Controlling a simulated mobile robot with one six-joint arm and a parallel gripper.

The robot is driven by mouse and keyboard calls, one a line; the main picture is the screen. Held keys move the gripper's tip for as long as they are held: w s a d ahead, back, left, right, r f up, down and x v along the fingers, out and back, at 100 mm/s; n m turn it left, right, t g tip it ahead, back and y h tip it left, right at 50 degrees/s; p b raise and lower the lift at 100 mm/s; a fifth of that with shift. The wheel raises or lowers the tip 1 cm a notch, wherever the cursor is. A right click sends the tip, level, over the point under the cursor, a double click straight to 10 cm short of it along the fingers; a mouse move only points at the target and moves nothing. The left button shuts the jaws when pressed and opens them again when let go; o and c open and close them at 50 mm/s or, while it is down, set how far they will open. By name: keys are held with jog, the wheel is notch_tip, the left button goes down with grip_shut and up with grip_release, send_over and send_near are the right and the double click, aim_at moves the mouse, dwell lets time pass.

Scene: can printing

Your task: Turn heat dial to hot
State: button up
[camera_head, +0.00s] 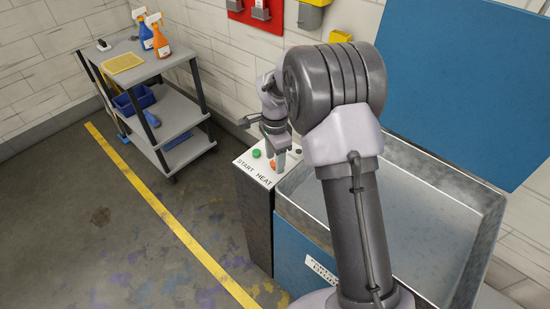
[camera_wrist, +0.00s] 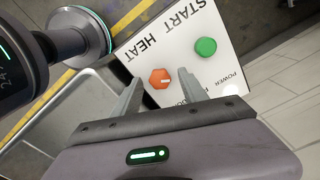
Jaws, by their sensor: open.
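The heat dial is an orange hexagonal knob with a small white mark, by the word HEAT; it shows in the wrist view (camera_wrist: 159,77) and in the head view (camera_head: 272,166). It sits on the white top of a control box (camera_head: 249,163). My gripper (camera_head: 277,158) is over that top, pointing down. In the wrist view my gripper (camera_wrist: 161,82) is open, with the dial framed between its two fingertips. I cannot tell whether the fingers touch the dial. The mark points toward the right of the wrist view. The dial's hot and cold marks are not readable.
A green button (camera_wrist: 206,46) marked START is beside the dial. A dark knob (camera_head: 298,151) stands at the box's far right. A blue metal tank (camera_head: 295,237) adjoins the box on the right. A grey shelf cart (camera_head: 165,105) stands left; floor between is clear.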

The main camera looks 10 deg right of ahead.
notch_tip(320, 180, up, 17)
jog(key=p, duration=0.6)
jog(key=shift+r, duration=0.2)
